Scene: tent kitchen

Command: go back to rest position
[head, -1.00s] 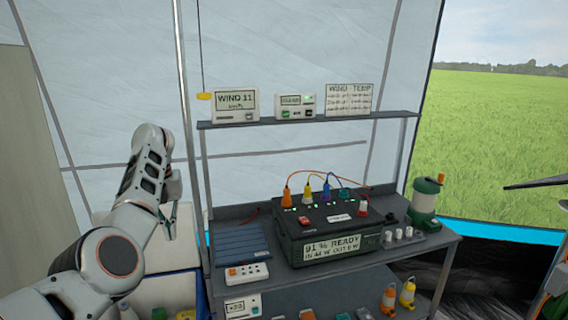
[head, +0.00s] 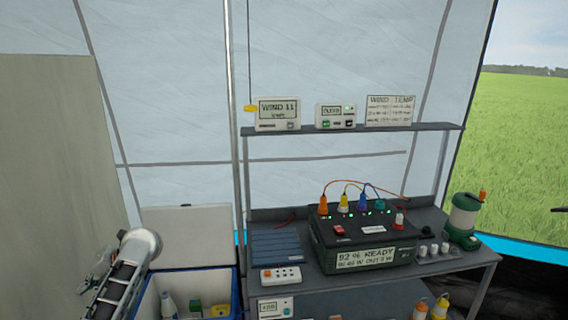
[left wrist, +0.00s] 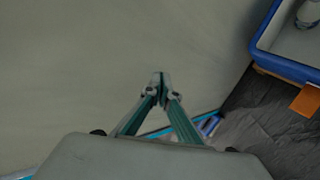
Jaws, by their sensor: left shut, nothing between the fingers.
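My left arm (head: 128,270) comes in at the lower left of the head view, low and in front of the pale panel, beside the open cooler. My left gripper (left wrist: 160,84) shows clearly in the left wrist view. Its two green fingers meet at the tips, shut and empty, with a plain grey-green surface behind them. In the head view the gripper end is small and hard to make out. My right gripper is in neither view now.
An open blue cooler (head: 237,292) with bottles and packs stands right of my left arm. A dark workbench (head: 482,254) holds a power station (head: 318,247) with coloured plugs, a lantern (head: 463,218) and a solar panel (head: 275,247). A pale panel (head: 45,170) stands at far left.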

